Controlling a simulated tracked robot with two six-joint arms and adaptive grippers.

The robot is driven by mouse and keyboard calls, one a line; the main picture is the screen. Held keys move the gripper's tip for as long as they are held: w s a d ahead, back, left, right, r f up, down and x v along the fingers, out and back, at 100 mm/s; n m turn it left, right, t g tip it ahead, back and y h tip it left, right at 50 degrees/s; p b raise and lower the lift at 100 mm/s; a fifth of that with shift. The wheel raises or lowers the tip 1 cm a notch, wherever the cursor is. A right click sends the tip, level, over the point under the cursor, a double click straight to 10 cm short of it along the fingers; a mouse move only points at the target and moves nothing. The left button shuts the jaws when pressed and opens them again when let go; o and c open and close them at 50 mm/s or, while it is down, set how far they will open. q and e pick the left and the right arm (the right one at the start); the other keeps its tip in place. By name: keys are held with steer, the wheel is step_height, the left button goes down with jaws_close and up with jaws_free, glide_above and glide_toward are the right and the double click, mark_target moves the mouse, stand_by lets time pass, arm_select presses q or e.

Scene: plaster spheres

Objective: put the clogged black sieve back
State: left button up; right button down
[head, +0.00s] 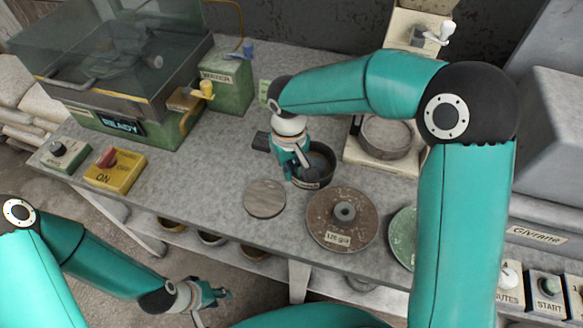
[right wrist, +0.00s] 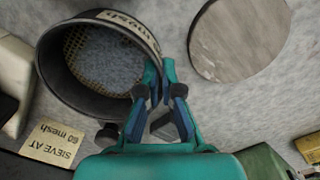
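The black sieve (head: 322,159) is on or just above the grey bench in the head view; I cannot tell which. In the right wrist view the black sieve (right wrist: 65,85) shows its mesh covered with grey material and a "mesh" label on its rim. My right gripper (head: 303,172) is at its wall. In the right wrist view my right gripper (right wrist: 161,75) has one fingertip on each side of the wall, closed on it. My left gripper (head: 218,294) is low, off the bench's front edge, apart from the sieve; its fingers are too small to read.
A round grey disc (head: 264,199) and a brown disc (head: 342,220) marked with a weight lie in front of the sieve. A grey sieve (head: 387,138) sits on a pale stand. A card reading "SIEVE AT 60 mesh" (right wrist: 51,142) lies nearby. A green water box (head: 226,85) stands behind.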

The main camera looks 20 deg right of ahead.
steer(key=shift+f, duration=0.15)
steer(key=c, duration=1.3)
jaws_free()
